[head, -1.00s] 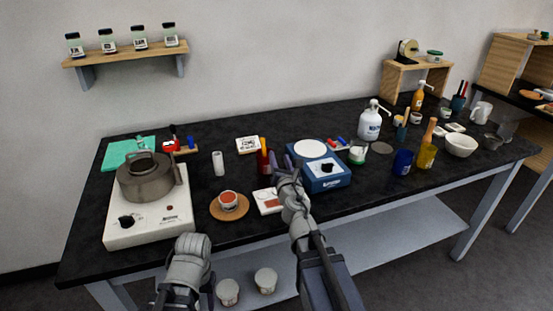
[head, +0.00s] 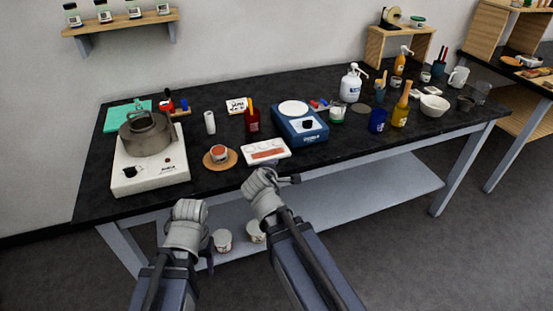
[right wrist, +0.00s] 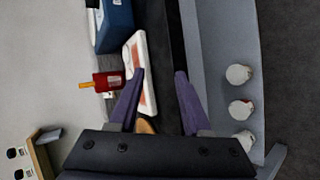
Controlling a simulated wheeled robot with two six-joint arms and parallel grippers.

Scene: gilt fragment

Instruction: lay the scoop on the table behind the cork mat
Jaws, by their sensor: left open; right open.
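The round cork mat (head: 232,164) lies near the front of the black table, with a small cup of red contents (head: 219,152) on it. I cannot pick out the scoop for certain. A yellow handle (head: 250,104) sticks up from a red container (head: 252,123) behind and right of the mat; I cannot tell what it belongs to. My right gripper (head: 296,179) is open and empty by the table's front edge, and its spread fingers show in the right wrist view (right wrist: 160,80). My left gripper (head: 209,262) is open, low in front of the table, partly hidden by its arm.
A white tray with a red patch (head: 265,152) lies right of the mat, and a blue scale (head: 302,128) stands beyond it. A hotplate (head: 150,175) with a grey pot (head: 147,135) stands left. A white cylinder (head: 210,122) stands behind the mat. Bottles and cups crowd the right side.

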